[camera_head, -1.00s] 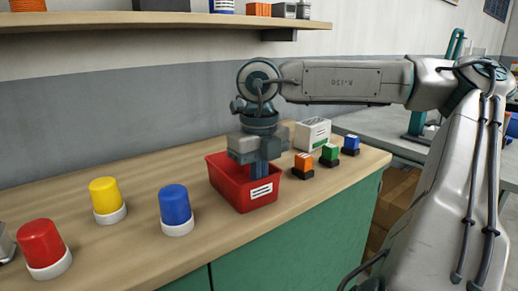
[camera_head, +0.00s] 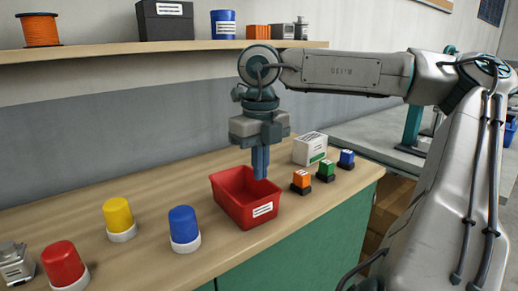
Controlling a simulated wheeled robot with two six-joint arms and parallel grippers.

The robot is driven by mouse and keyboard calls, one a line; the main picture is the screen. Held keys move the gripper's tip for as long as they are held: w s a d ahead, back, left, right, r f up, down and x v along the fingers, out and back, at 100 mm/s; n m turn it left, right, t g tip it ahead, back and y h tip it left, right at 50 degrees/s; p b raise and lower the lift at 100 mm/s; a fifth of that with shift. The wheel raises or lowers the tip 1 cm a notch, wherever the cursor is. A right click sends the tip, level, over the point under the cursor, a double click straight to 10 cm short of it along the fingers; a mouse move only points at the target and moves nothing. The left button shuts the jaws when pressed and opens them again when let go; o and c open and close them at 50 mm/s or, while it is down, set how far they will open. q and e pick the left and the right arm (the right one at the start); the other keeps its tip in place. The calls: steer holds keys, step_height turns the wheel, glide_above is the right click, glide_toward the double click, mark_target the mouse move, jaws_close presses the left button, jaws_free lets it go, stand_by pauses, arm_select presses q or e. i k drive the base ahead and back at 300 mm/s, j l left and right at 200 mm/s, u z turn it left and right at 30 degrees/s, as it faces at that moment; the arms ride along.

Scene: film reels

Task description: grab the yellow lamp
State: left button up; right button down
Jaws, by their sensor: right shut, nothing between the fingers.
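The yellow lamp (camera_head: 117,214) stands upright on its white base on the wooden counter, left of centre. A red lamp (camera_head: 63,263) is in front and to its left, and a blue lamp (camera_head: 183,225) is to its right. My right gripper (camera_head: 260,178) points down above the red bin (camera_head: 232,212), to the right of the lamps. Its blue fingers are shut with nothing between them, and it is well apart from the yellow lamp. My left gripper does not show.
Small orange (camera_head: 301,179), green (camera_head: 326,168) and blue (camera_head: 346,157) buttons and a white box (camera_head: 309,148) stand right of the bin. A metal part (camera_head: 14,262) is at the far left. A shelf (camera_head: 160,47) with a spool and boxes overhangs the counter (camera_head: 150,185).

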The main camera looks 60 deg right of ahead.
mark_target(121, 227)
steer(key=k, duration=1)
